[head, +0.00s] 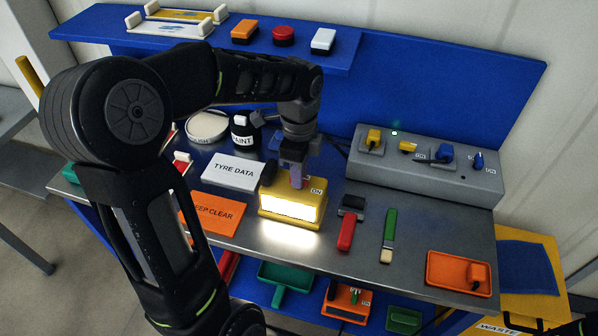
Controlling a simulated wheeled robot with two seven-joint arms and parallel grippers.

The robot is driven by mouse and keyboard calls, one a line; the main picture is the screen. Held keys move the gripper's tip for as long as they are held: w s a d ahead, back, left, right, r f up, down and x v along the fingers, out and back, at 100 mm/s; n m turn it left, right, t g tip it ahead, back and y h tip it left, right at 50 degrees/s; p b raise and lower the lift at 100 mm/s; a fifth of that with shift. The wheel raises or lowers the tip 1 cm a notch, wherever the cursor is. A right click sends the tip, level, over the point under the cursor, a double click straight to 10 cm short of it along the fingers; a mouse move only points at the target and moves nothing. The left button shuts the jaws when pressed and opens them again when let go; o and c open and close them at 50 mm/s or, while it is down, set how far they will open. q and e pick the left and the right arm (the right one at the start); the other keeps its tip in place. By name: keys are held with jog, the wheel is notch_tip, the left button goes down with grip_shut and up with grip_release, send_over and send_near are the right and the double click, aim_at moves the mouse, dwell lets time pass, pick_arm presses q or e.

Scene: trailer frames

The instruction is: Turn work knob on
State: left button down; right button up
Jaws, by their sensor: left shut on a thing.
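A yellow work lamp (292,207) stands on the grey bench top, with its front panel lit white and shining on the bench. An ON label is at the right of its top. My left gripper (296,178) points down at the lamp's top, shut on a small part there that I take to be the work knob. The fingers mostly hide this part, so its angle cannot be read. A dark rounded piece sits at the left of the lamp top. My right gripper is not in view.
A grey switch console (425,164) with several coloured switches stands behind right. A white TYRE DATA box (233,172) and an orange KEEP CLEAR sheet (211,213) lie left of the lamp. A red-handled tool (346,232), a green-handled brush (389,228) and an orange tray (459,286) lie right.

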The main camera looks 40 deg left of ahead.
pick_arm(q)
jog(key=c, duration=1.4)
grip_release()
jog(key=shift+o, duration=0.2)
jog(key=shift+r+b, duration=0.45)
jog(key=shift+r, duration=3.5)
